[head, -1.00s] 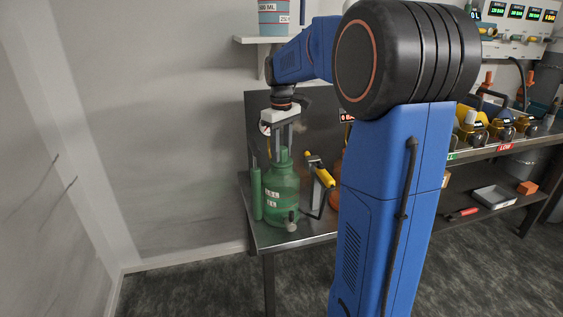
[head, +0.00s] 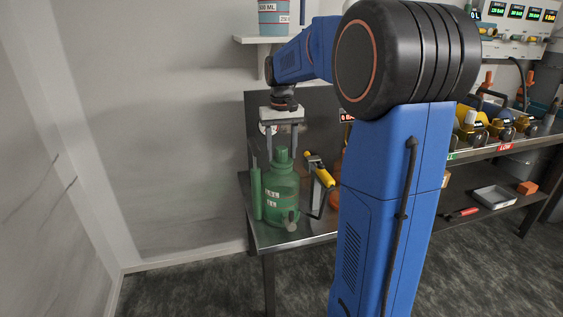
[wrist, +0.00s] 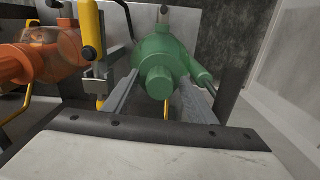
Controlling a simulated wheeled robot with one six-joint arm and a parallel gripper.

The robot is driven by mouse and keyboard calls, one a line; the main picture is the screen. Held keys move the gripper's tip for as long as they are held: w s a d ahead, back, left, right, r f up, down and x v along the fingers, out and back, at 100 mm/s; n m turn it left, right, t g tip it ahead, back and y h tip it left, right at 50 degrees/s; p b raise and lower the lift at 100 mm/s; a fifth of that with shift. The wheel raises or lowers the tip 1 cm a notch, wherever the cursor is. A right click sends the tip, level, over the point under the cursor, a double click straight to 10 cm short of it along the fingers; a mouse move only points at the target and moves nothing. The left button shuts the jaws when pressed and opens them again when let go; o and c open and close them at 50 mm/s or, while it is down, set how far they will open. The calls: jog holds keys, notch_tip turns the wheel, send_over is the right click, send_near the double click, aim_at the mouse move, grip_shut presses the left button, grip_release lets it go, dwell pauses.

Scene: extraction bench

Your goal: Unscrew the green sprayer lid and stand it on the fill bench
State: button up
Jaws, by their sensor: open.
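The green sprayer (head: 281,192) stands upright on the metal fill bench (head: 268,237). Its green lid (head: 282,155) sits on top of the neck. In the wrist view the lid (wrist: 160,82) shows as a round green cap, with the sprayer body (wrist: 163,45) beyond it. My gripper (head: 282,155) is above the sprayer, pointing down. Its fingers are spread wide on either side of the lid, with gaps between, and hold nothing. In the wrist view the gripper (wrist: 158,98) also shows as open. Whether the lid's thread is loose cannot be told.
A green wand (head: 256,193) stands left of the sprayer. A yellow-handled tool (head: 321,172) is to its right. An orange sprayer (head: 335,192) is partly hidden behind my arm and shows in the wrist view (wrist: 40,57). A shelf with a measuring jug (head: 274,18) is above.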

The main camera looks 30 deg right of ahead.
jog(key=m, duration=0.6)
jog(key=shift+m, duration=0.4)
jog(key=m, duration=0.3)
jog(key=shift+m, duration=0.4)
jog(key=m, duration=0.3)
jog(key=shift+m, duration=0.4)
jog(key=c, duration=1.2)
jog(key=shift+n, duration=1.6)
jog(key=o, duration=1.2)
